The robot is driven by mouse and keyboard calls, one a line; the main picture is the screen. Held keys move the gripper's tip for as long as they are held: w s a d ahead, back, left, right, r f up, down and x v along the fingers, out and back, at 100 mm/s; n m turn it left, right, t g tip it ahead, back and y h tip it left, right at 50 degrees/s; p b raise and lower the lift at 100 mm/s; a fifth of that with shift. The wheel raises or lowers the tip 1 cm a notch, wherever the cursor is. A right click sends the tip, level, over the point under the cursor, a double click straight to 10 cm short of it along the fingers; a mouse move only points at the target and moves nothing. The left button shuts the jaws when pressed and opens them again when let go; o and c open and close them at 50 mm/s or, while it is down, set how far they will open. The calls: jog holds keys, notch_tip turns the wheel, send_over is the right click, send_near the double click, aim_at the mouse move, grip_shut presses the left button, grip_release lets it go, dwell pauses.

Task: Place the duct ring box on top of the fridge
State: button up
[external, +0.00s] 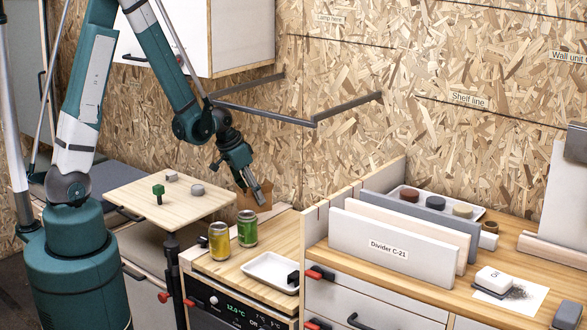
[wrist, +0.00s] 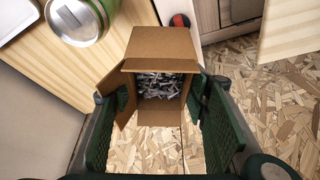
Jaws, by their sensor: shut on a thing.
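A small brown cardboard box (wrist: 160,112) with open flaps, filled with grey metal pieces, fits the duct ring box; no label is readable. My gripper (wrist: 160,125) is shut on it, with a green finger pad on each side. In the external view the box (external: 246,202) shows partly behind my gripper (external: 259,197), near the back edge of the fridge top. I cannot tell whether it touches the surface. The fridge (external: 215,292) has a dark front panel with a temperature display and a wooden top (external: 216,269).
A yellow can (external: 219,241), a green can (external: 247,228) and a white tray (external: 270,272) stand on the fridge top. A small wooden table (external: 170,200) is to the left. Upright panels (external: 392,252) stand on the right bench. Wood stays clear between cans and tray.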

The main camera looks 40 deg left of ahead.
jog(key=d+f+b, duration=0.3)
jog(key=d, duration=1.2)
jog(key=shift+d, duration=0.25)
jog(key=shift+f+b, duration=0.55)
jog(key=shift+f, duration=1.25)
jog(key=shift+d+f, duration=0.15)
jog(key=shift+f, duration=0.05)
jog(key=shift+f+b, duration=0.15)
jog(key=shift+b, duration=0.15)
jog(key=o, duration=1.2)
jog(key=shift+o, duration=0.2)
